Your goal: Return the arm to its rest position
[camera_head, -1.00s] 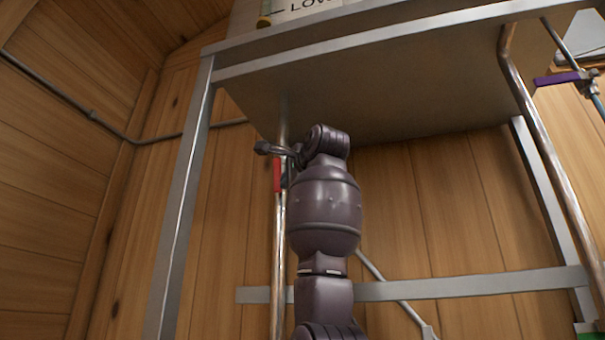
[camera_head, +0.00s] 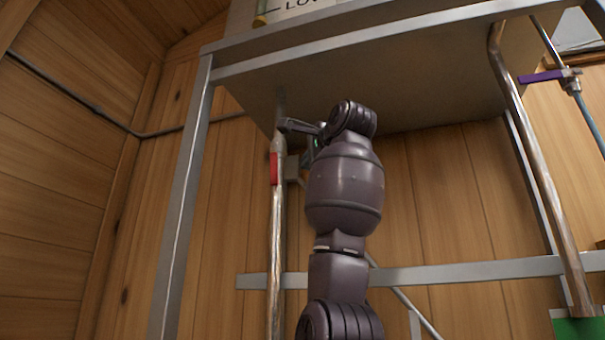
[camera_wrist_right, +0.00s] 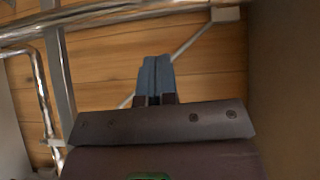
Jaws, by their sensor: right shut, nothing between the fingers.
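My right arm (camera_head: 345,190) rises through the middle of the head view, under the metal evaporator stand. Its wrist bends left at the top. My right gripper (camera_head: 288,125) points left, just under the stand's underside and close to the top of a vertical pipe (camera_head: 276,230). I cannot tell whether it touches the pipe. In the right wrist view the gripper's blue-grey fingers (camera_wrist_right: 155,75) are together with nothing between them. My left gripper is not in view.
A red handle (camera_head: 274,168) sits on the vertical pipe. The stand's underside (camera_head: 400,95) is close above my wrist. At the right are another pipe (camera_head: 535,160), a purple handle (camera_head: 540,76) and a green object (camera_head: 580,328). A crossbar (camera_head: 480,272) runs behind my arm.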

